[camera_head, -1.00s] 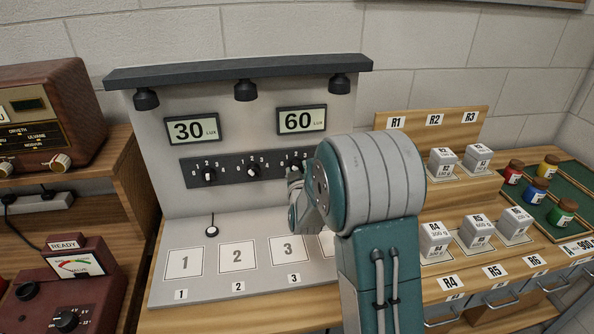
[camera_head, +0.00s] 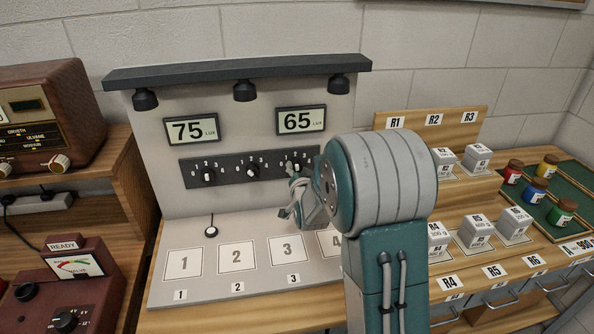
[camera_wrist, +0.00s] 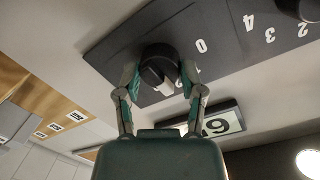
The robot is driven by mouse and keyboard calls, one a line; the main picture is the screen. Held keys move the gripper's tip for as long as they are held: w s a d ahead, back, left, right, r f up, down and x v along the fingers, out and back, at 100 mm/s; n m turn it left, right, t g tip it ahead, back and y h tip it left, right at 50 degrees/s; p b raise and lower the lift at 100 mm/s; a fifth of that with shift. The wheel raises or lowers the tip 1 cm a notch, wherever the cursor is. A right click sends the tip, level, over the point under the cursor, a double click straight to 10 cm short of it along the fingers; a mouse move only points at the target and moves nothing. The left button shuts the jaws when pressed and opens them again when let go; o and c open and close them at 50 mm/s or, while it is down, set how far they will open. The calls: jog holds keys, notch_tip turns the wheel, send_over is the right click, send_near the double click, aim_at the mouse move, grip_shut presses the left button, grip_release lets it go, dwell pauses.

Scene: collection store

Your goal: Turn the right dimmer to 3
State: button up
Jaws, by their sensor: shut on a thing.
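The right dimmer is a round black knob (camera_wrist: 158,60) with a pale pointer bar. In the wrist view my gripper (camera_wrist: 160,72) has one finger on each side of it and is shut on it. The bar points toward my palm; the numeral it points at is hidden. In the head view the right dimmer (camera_head: 289,167) shows at the right end of the black dial strip (camera_head: 225,172), with my gripper (camera_head: 297,188) at its lower right. The right display (camera_head: 301,120) reads 65 lux and the left display (camera_head: 190,130) reads 75 lux.
The left dimmer (camera_head: 208,174) and middle dimmer (camera_head: 253,170) sit on the same strip. Numbered pads, such as pad 2 (camera_head: 237,257), lie below. Three black lamps hang above. Labelled weight blocks (camera_head: 480,228) and paint jars (camera_head: 562,212) stand at right.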

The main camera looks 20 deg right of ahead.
jog(key=m, duration=0.4)
jog(key=shift+s+f+y, duration=0.1)
jog(key=shift+f+y, duration=0.2)
jog(key=shift+f, duration=0.05)
jog(key=shift+m+y, duration=0.3)
jog(key=shift+m, duration=1.6)
jog(key=o, duration=1)
jog(key=shift+o, duration=0.7)
jog(key=shift+r, duration=0.1)
jog(key=shift+r, duration=0.1)
